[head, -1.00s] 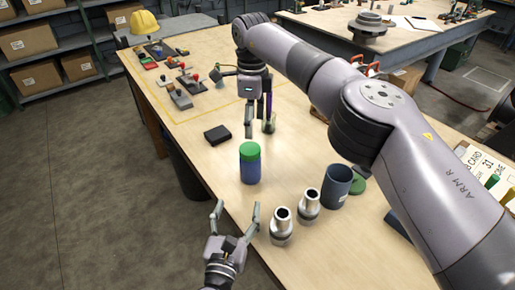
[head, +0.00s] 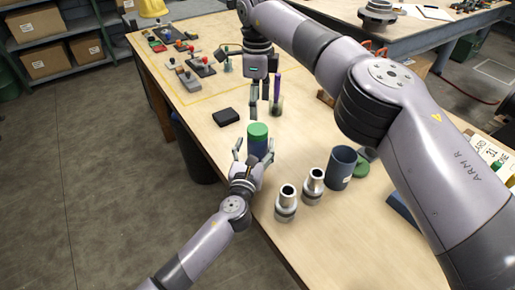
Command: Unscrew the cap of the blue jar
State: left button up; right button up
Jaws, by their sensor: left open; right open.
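The blue jar (head: 257,147) stands upright near the table's left edge, with its green cap (head: 257,130) on top. My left gripper (head: 253,149) is open, with one finger on each side of the jar's body; whether the fingers touch it I cannot tell. The lower part of the jar is hidden behind this gripper. My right gripper (head: 264,104) is open and points down, above and behind the jar, apart from the cap.
Two metal fittings (head: 286,203) and a dark blue cup (head: 341,168) stand right of the jar. A green disc (head: 361,169) lies behind the cup. A black box (head: 226,116) lies beyond the jar. A holder with a purple item (head: 277,93) stands near my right gripper.

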pick_arm(q)
jog(key=shift+w+d+f, duration=0.1)
jog(key=shift+w+d, duration=0.1)
jog(key=shift+w, duration=0.5)
jog(key=shift+s, duration=0.1)
jog(key=shift+c, duration=0.5)
grip_shut()
